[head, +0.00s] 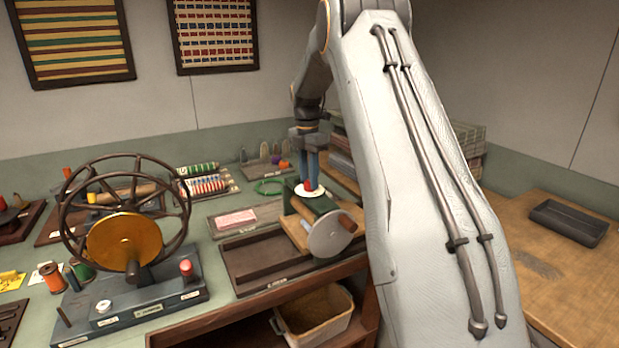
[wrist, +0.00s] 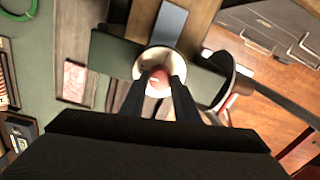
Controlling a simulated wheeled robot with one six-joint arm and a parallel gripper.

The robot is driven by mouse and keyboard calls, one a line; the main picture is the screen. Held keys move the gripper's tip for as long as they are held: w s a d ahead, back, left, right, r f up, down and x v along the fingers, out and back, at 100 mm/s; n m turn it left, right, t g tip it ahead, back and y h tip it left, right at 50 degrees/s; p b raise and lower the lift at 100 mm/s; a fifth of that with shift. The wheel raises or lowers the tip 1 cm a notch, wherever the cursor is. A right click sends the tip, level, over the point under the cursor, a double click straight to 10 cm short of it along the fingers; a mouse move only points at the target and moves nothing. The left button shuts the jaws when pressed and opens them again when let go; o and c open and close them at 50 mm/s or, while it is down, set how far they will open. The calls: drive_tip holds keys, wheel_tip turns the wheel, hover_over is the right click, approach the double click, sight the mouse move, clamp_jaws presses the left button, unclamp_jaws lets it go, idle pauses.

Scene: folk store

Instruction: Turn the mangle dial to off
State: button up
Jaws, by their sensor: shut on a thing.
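The mangle (head: 325,228) is a small green and wooden machine with a grey disc on its front, standing at the right end of the bench. Its dial is a white round plate (head: 309,191) with a red knob (head: 310,184) on top. My gripper (head: 311,180) points straight down over the dial, with its fingers closed on the red knob. In the wrist view the red knob (wrist: 158,75) sits between the two dark fingertips, above the pale dial plate (wrist: 146,60). The dial's markings cannot be read.
A spoked wheel with a brass disc (head: 125,240) stands on a dark base at the left. A pink block (head: 236,219) lies left of the mangle. A green ring (head: 268,187) lies behind it. A bin (head: 315,322) sits on the shelf below. A dark tray (head: 569,222) lies on the right-hand table.

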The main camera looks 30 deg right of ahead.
sight(308, 181)
drive_tip(key=shift+r, duration=0.15)
drive_tip(key=o, duration=1)
drive_tip(key=shift+o, duration=0.2)
drive_tip(key=shift+w+r+b, duration=0.2)
drive_tip(key=shift+r+b, duration=1.05)
drive_tip(key=shift+r, duration=2.55)
